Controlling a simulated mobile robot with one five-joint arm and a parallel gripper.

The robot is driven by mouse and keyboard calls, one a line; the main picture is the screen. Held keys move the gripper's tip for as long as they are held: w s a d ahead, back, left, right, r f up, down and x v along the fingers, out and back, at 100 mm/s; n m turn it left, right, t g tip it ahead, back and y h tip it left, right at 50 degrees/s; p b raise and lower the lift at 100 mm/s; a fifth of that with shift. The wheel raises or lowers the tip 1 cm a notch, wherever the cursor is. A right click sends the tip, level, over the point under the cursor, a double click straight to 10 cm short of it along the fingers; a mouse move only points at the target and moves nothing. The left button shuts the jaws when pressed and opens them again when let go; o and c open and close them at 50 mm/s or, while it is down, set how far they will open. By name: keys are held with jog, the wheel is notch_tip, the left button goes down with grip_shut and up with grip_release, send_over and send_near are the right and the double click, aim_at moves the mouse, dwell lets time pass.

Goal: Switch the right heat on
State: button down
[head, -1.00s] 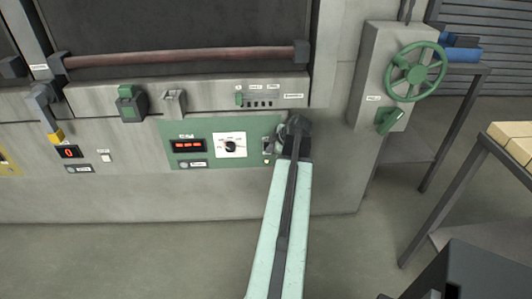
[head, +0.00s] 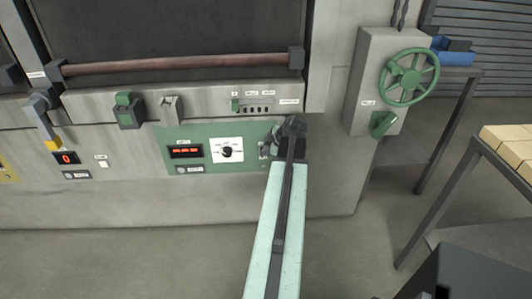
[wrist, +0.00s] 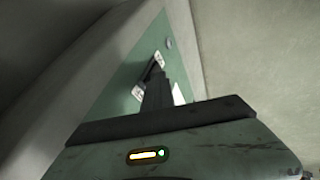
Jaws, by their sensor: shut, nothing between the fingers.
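The green control panel (head: 207,136) is on the front of the grey furnace. It bears a red-lit display (head: 186,152) and a black dial on a white plate (head: 227,150). At its right end a small switch (head: 263,149) shows partly beside my gripper (head: 279,135), which hides the rest. In the wrist view, my gripper's shut fingers (wrist: 158,84) point at the panel, in front of a small pale switch plate (wrist: 157,60). Whether they touch the switch, and which way it is set, I cannot tell.
Left of the panel are another red display (head: 66,158) and a small white switch (head: 102,162). A green slider (head: 235,105) is above. A green handwheel (head: 409,77) and green lever (head: 383,123) are at right, near a table with tan blocks (head: 510,145).

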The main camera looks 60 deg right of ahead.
jog(key=a+f+p+v, duration=0.1)
jog(key=a+p+v, duration=0.1)
jog(key=p+v, duration=0.6)
jog(key=v, duration=0.4)
jog(key=shift+s+a+r+p, duration=0.15)
jog(key=shift+s+a+p, duration=0.05)
jog(key=shift+s+p, duration=0.25)
